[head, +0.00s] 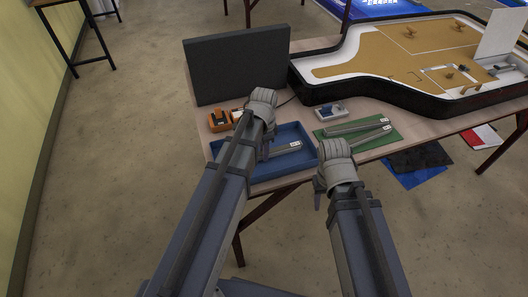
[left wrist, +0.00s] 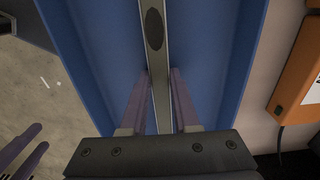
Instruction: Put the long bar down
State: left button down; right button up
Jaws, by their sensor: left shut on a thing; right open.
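A long grey metal bar (head: 285,147) with a white label shows over the blue tray (head: 306,161); part of it is hidden behind my left arm. My left gripper (head: 264,150) is over the tray, its fingers mostly hidden in the head view. In the left wrist view its purple fingers (left wrist: 160,85) stand on either side of the bar (left wrist: 156,60), shut on it. The bar runs lengthwise between the tray's walls; I cannot tell whether it touches the floor. My right gripper (head: 319,197) is open and empty at the table's front edge, right of the tray.
A green mat (head: 372,146) with two bars (head: 357,127) lies right of the tray. An orange device (head: 220,120) and a black panel (head: 236,65) stand behind.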

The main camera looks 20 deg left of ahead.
pick_arm(q)
jog(key=c, duration=1.1)
grip_release()
jog(key=shift+f, duration=0.2)
jog(key=o, duration=0.4)
jog(key=shift+r, duration=0.1)
jog(key=shift+o, duration=0.2)
notch_tip(320, 180, up, 12)
jog(key=p, duration=1.2)
jog(key=s+d+n+y, duration=0.1)
jog(key=s+d+n, duration=0.6)
jog(key=s+d, duration=0.3)
jog(key=s, duration=0.4)
jog(key=shift+s+d+r, duration=0.15)
jog(key=shift+d+r, duration=0.05)
jog(key=shift+d, duration=0.05)
